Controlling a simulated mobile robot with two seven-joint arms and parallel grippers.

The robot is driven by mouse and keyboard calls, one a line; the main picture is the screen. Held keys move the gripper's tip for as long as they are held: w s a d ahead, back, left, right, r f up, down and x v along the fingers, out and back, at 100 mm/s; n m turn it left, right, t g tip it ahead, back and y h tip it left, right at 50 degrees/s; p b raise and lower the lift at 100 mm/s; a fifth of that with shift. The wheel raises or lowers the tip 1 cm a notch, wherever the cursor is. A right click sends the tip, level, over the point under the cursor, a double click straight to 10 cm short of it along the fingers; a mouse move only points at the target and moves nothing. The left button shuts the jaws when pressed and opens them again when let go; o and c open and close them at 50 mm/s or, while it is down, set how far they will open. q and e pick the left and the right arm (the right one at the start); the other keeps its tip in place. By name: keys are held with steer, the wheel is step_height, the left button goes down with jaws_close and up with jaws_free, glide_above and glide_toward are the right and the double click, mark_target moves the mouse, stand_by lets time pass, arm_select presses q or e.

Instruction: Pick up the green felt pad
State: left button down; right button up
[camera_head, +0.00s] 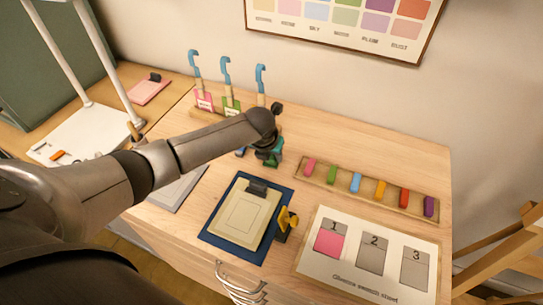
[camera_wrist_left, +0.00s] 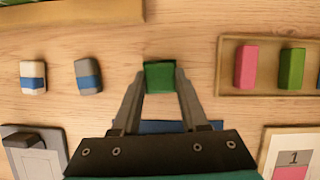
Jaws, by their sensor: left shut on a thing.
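The green felt pad (camera_wrist_left: 160,75) is a small dark green block in the left wrist view. It sits between the fingertips of my left gripper (camera_wrist_left: 158,84), which is shut on it. In the head view my left gripper (camera_head: 268,156) is over the middle of the table, left of the tray of coloured blocks. There the arm and gripper cover much of the pad's surroundings. Whether the pad is clear of the tabletop cannot be told. My right gripper is not in view.
A wooden tray (camera_head: 366,187) of coloured blocks lies to the right. A blue mat (camera_head: 212,236) with a clipboard (camera_head: 244,216) and a swatch sheet (camera_head: 368,285) lie in front. Two banded erasers (camera_wrist_left: 33,77) (camera_wrist_left: 88,76) lie left of the pad. Blue-handled brushes (camera_head: 226,72) stand behind.

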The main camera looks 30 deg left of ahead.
arm_select(q)
step_height(320, 180, up, 20)
steer(key=p, duration=0.2)
stand_by(0.4)
